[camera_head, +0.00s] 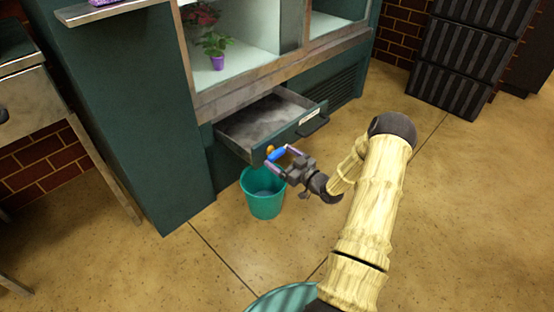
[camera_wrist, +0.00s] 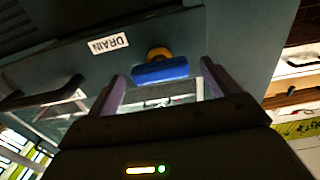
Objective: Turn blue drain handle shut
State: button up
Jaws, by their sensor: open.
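The blue drain handle (camera_head: 278,155) sits on an orange-brown valve on the front of the open drawer. In the wrist view the blue handle (camera_wrist: 160,71) lies crosswise between the fingertips, close to a white DRAIN label (camera_wrist: 108,44). My gripper (camera_head: 281,160) is open, with its two purple fingers on either side of the handle. In the wrist view my gripper (camera_wrist: 160,88) shows a gap at each finger, so I cannot tell that either one touches the handle.
The drawer (camera_head: 262,125) is pulled out of the green cabinet, with a dark pull handle (camera_head: 313,125) to the right. A teal bucket (camera_head: 264,195) stands on the floor below the valve. A purple-potted plant (camera_head: 217,60) stands above.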

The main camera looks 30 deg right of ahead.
aim_at(274, 152)
jog(key=shift+b+x, duration=0.35)
jog(key=shift+x, duration=1)
jog(key=c, duration=1)
